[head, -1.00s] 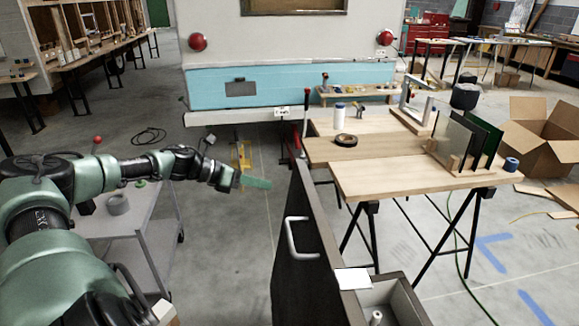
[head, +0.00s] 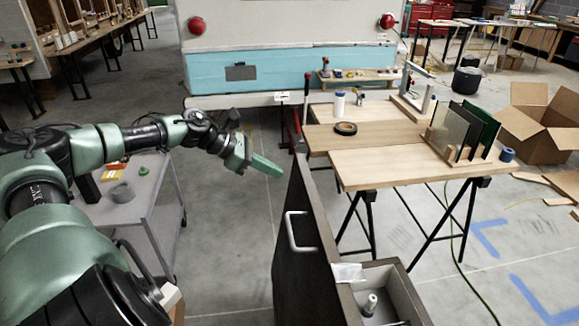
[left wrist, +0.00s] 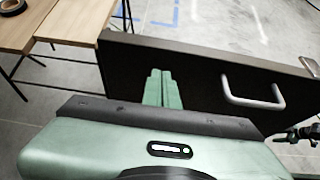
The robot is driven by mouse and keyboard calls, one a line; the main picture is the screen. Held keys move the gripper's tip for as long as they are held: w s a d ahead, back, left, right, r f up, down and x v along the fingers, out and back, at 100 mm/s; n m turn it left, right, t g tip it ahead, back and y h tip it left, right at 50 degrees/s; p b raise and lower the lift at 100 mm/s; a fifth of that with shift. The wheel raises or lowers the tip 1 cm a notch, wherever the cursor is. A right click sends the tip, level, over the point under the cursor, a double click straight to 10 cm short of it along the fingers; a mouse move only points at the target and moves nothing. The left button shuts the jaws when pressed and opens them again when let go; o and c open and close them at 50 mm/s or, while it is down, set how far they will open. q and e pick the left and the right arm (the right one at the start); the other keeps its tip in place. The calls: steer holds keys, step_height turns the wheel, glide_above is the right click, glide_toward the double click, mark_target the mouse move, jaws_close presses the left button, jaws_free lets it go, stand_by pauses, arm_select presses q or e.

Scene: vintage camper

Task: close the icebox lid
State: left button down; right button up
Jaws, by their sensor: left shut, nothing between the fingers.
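A dark upright panel with a pale bar handle (head: 298,232) stands at the bottom middle of the head view, and it appears to be the open icebox lid (head: 296,275). To its right is an open grey-walled box (head: 405,290), with a small white peg inside. In the left wrist view the dark panel (left wrist: 195,75) and its handle (left wrist: 252,93) fill the area beyond the fingers. My left gripper (head: 268,165) is shut and empty, left of the panel's far end. Its green fingers (left wrist: 160,88) point toward the panel face; contact cannot be told. My right gripper is not in view.
A wooden trestle table (head: 400,165) with a white bottle, a tape roll and upright panes stands right of the panel. A grey cart (head: 125,210) stands under my left arm. A turquoise-and-white camper (head: 290,70) is behind. The floor between cart and panel is clear.

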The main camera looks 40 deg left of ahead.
mark_target(300, 177)
arm_select(q)
steer(key=shift+w+d+f+p, duration=0.1)
steer(key=shift+w+d+p, duration=0.85)
steer(key=shift+w, duration=0.25)
steer(key=shift+w+d+f+p, duration=0.25)
steer(key=shift+w+d+p, duration=0.1)
steer(key=shift+w, duration=0.1)
steer(key=shift+w+d+f, duration=0.1)
steer(key=shift+w+f, duration=0.05)
steer(key=shift+f, duration=0.05)
